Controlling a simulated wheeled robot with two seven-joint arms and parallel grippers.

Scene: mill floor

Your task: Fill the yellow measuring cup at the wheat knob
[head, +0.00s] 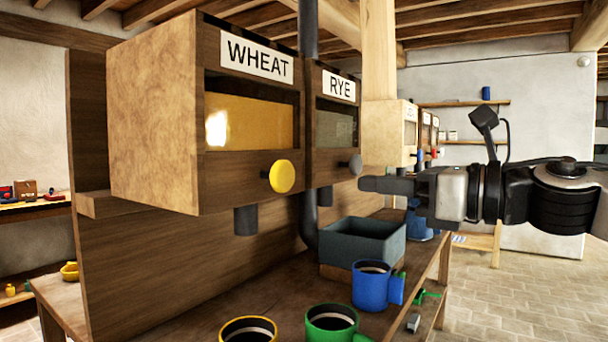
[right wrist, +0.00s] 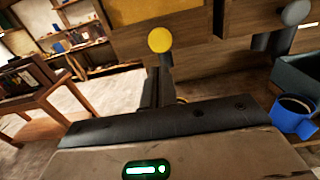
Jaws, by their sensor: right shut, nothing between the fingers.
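The yellow wheat knob (head: 282,176) is on the front of the wooden WHEAT bin (head: 150,120), above and right of its dark spout (head: 245,220). The yellow measuring cup (head: 248,321) stands on the bench at the bottom edge of the head view, partly cut off; its contents cannot be made out. My right gripper (head: 368,184) comes in from the right, shut and empty, to the right of the wheat knob and apart from it. In the right wrist view the knob (right wrist: 160,40) shows just beyond the shut fingers (right wrist: 158,76). My left gripper is not in view.
The RYE bin with its grey knob (head: 355,164) is beside WHEAT, close to my right fingertips in the head picture. A green cup (head: 331,318), a blue cup (head: 371,288) and a grey-blue box (head: 363,244) stand on the bench (head: 190,315).

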